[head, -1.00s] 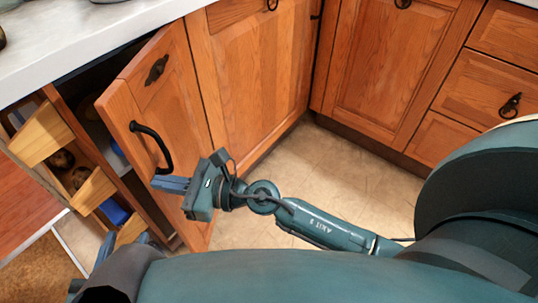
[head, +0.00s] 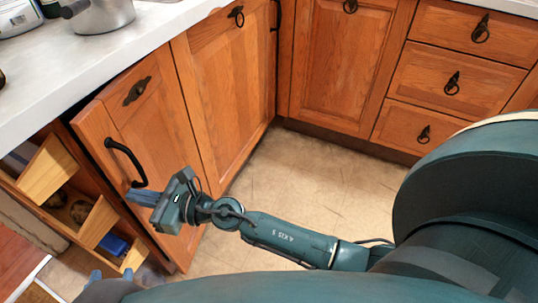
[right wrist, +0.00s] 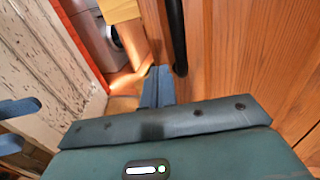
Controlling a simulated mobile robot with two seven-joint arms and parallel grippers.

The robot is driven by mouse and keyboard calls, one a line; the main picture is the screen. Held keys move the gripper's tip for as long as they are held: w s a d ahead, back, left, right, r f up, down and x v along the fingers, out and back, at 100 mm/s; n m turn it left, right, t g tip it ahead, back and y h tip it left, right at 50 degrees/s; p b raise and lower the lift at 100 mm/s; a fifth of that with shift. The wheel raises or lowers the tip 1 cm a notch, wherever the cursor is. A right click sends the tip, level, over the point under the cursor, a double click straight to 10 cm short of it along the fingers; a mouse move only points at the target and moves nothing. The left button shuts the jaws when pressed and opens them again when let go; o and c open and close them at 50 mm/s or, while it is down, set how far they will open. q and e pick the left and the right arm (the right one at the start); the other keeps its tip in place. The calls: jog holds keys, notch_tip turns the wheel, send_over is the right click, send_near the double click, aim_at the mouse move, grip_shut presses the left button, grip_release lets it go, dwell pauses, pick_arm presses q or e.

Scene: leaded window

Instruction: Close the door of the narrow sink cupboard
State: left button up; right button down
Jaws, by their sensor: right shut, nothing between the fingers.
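The narrow wooden cupboard door (head: 165,125) stands under the counter at left in the head view.
Wooden pull-out bins (head: 47,170) with round items stand left of the door. The counter (head: 130,50) above holds a metal pot (head: 103,15). Other closed cabinets and drawers (head: 450,80) line the corner. The tiled floor (head: 300,180) in the middle is clear.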

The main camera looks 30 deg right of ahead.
pick_arm(q)
jog(key=shift+s+d, duration=0.2)
jog(key=shift+d, duration=0.2)
pick_arm(e)
jog(key=x, duration=0.6)
jog(key=shift+w+r, duration=0.25)
pick_arm(q)
jog(key=shift+r, duration=0.1)
pick_arm(e)
jog(key=shift+a, duration=0.1)
pick_arm(q)
jog(key=shift+a+b, duration=0.15)
jog(key=shift+b, duration=0.15)
